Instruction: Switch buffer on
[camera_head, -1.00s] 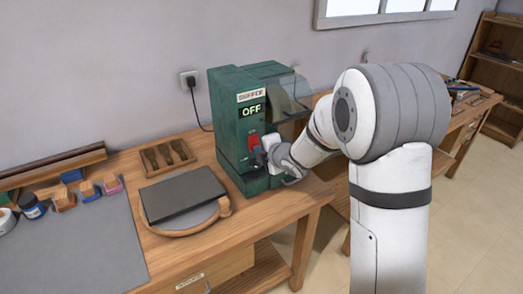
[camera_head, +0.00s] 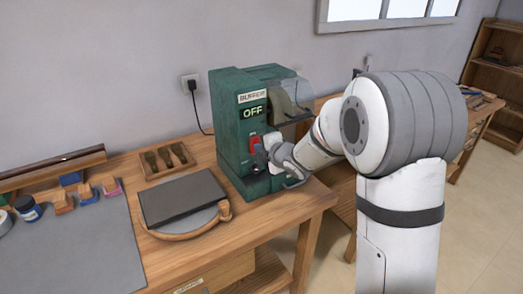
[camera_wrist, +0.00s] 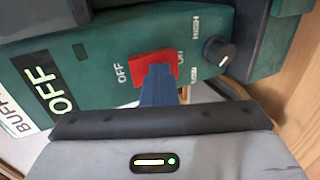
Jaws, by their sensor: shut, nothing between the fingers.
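The buffer (camera_head: 230,126) is a green machine on the workbench, with a lit "OFF" display (camera_head: 253,111) under its "BUFFER" label. Its red switch (camera_wrist: 150,64) sits between the words OFF and ON in the wrist view; part of it is hidden behind my fingers. My gripper (camera_wrist: 158,72) is shut and empty, its fingertips right at the red switch and overlapping it; I cannot tell whether they press on it. In the head view my gripper (camera_head: 260,155) is at the front of the buffer, just below the switch.
A black knob (camera_wrist: 219,52) marked LOW and HIGH is beside the switch. A dark slab (camera_head: 182,197) on a round wooden-rimmed board and a small wooden tray (camera_head: 167,160) lie left of the buffer. A clear guard (camera_head: 293,97) covers the machine's right side.

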